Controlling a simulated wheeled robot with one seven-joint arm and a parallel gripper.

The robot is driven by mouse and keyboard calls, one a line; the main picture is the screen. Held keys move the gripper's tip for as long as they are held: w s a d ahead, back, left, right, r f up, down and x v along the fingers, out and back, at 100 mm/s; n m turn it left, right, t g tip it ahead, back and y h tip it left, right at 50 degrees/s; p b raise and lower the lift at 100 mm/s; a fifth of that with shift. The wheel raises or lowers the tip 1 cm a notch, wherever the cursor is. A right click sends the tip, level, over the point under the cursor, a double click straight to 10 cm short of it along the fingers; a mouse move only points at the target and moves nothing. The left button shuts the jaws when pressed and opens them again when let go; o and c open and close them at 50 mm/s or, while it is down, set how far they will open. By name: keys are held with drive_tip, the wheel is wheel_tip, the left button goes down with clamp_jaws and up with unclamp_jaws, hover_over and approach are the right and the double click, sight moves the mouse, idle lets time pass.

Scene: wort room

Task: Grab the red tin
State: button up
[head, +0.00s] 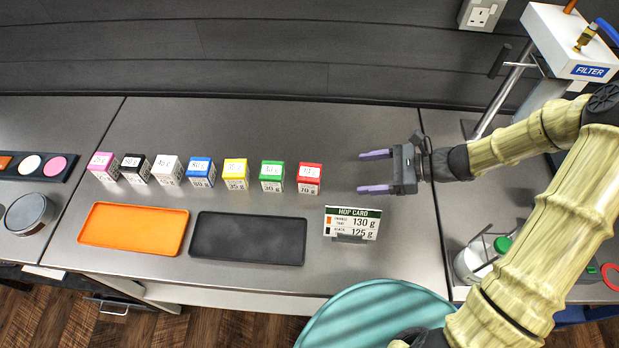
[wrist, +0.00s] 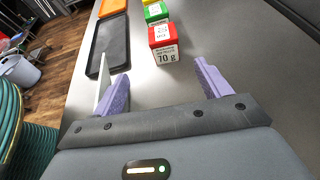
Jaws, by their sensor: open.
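The red tin (head: 309,180) is a small box with a red top and a white label reading 70 g. It stands upright at the right end of a row of tins on the grey worktop. In the wrist view the red tin (wrist: 163,42) is ahead of my gripper, between the lines of the two fingers. My gripper (head: 375,172) is open and empty, its two purple fingers pointing left at the tin with a gap between. In the wrist view my gripper (wrist: 160,80) shows both fingers apart, with nothing between them.
A green tin (head: 272,176) stands just left of the red one, then a yellow tin (head: 235,174) and several more. A hop card (head: 352,223) stands in front of my gripper. A black tray (head: 248,238) and an orange tray (head: 133,228) lie in front of the row.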

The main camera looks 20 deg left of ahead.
sight(319, 175)
drive_tip(key=p+x, duration=0.2)
drive_tip(key=x, duration=1)
drive_tip(key=shift+r, duration=0.1)
drive_tip(key=shift+a, duration=0.2)
drive_tip(key=shift+a+p, duration=0.35)
drive_tip(key=x, duration=0.1)
drive_tip(key=p+x, duration=0.1)
drive_tip(key=x, duration=0.1)
drive_tip(key=shift+w+a, duration=0.15)
drive_tip(key=shift+a, duration=0.25)
drive_tip(key=shift+a+p, duration=0.3)
drive_tip(key=shift+a, duration=0.05)
drive_tip(key=c, duration=1.1)
